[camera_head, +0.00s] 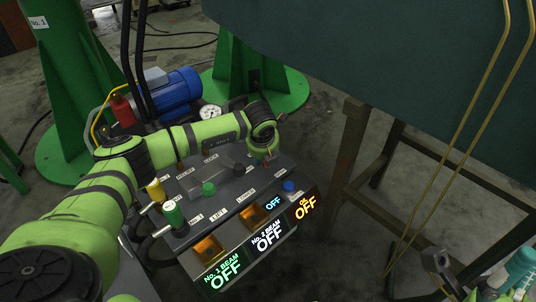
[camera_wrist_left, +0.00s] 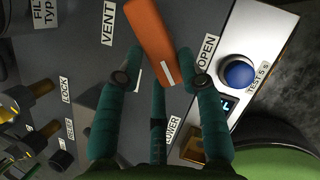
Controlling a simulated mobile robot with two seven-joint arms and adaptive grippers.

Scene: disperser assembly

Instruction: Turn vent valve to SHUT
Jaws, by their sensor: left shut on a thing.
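The vent valve handle (camera_wrist_left: 158,42) is an orange bar with a white line near its lower end, on the dark panel. That end lies beside the OPEN label (camera_wrist_left: 207,52), and the VENT label (camera_wrist_left: 108,24) is to its left. No SHUT label is visible. My left gripper (camera_wrist_left: 158,56) has its teal fingers on either side of the handle's lower part and is shut on it. In the head view my left gripper (camera_head: 268,156) reaches down at the panel's far corner and hides most of the handle. My right gripper (camera_head: 518,268) is partly visible at the bottom right, cut off.
The control panel (camera_head: 225,185) carries green, yellow and black knobs, plus a blue button (camera_head: 289,186) near the gripper. Its front displays (camera_head: 268,238) read OFF. A blue motor (camera_head: 172,95) and green columns stand behind. A dark table frame (camera_head: 352,150) stands to the right.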

